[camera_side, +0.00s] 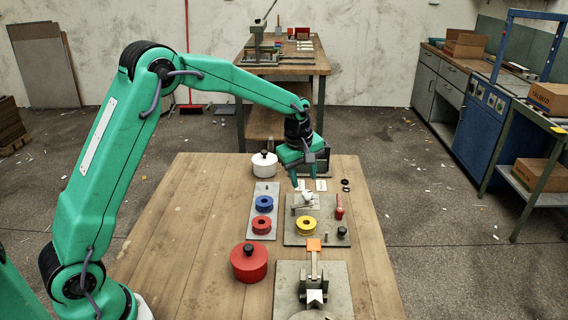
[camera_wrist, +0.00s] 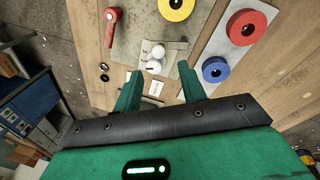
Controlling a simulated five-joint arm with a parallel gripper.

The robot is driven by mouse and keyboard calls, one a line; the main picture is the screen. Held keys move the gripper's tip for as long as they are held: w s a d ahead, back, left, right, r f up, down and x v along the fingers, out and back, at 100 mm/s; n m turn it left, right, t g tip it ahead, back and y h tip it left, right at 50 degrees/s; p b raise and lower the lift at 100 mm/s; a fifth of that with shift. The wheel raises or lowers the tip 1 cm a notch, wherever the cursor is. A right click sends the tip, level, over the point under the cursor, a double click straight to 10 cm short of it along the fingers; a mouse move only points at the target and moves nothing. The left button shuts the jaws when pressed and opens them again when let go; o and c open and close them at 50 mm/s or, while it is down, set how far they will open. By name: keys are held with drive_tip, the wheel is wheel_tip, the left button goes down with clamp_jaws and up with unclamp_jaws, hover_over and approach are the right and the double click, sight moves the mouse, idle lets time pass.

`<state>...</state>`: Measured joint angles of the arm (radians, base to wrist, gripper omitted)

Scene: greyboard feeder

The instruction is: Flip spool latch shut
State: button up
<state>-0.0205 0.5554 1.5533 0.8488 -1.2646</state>
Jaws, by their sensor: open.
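A grey plate (camera_side: 292,238) bears a yellow spool (camera_side: 306,226), a red handle-shaped part (camera_side: 339,207) at its right and a small white two-knobbed part (camera_side: 307,197) toward its back. I cannot tell for sure which part is the spool latch. The wrist view also shows the yellow spool (camera_wrist: 176,8), the red part (camera_wrist: 113,27) and the white part (camera_wrist: 154,58). My gripper (camera_side: 304,180) is open and empty, above the table just behind the white part. In the wrist view its fingers (camera_wrist: 158,78) stand apart, with the white part ahead between them.
Blue (camera_side: 264,203) and red (camera_side: 262,225) spools lie on a narrow plate at left. A red lidded pot (camera_side: 249,262) and a white pot (camera_side: 264,164) stand beside it. An orange-tipped lever (camera_side: 313,245) stands on a front plate. The table's left side is clear.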

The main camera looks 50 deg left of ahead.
sight(306, 194)
drive_tip(key=shift+w+d+f, duration=0.1)
drive_tip(key=shift+w+f, duration=0.05)
drive_tip(key=shift+f, duration=0.8)
drive_tip(key=shift+w+f, duration=0.2)
drive_tip(key=shift+f, duration=0.75)
drive_tip(key=shift+w+d+f, duration=0.1)
drive_tip(key=shift+w+f, duration=0.05)
drive_tip(key=shift+f, duration=0.8)
clamp_jaws()
